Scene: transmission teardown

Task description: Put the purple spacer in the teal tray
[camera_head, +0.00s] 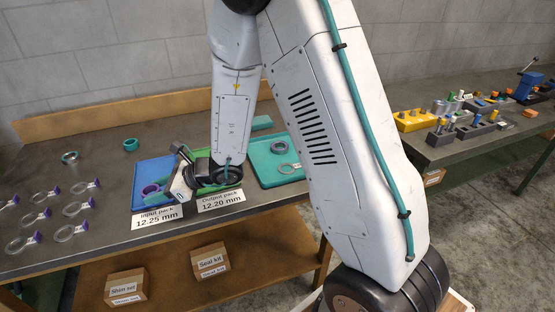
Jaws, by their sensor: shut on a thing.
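The purple spacer (151,189), a ring, shows over the blue tray (144,167), just left of my gripper (170,184). My gripper is low over the trays, pointing left, and is shut on the spacer's right side. The exact contact is hidden by the gripper body, and I cannot tell whether the spacer is clear of the tray floor. The teal tray (264,174) lies to the right of my gripper, partly behind my arm. It holds a grey ring (279,147) and a tabbed ring (289,168).
A green tray (203,155) lies between the blue and teal trays, mostly covered by my wrist. Labels stand along the front edge. Several purple-tabbed rings (73,209) lie at left. A teal ring (131,144) is at the back. A second bench (460,148) stands at right.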

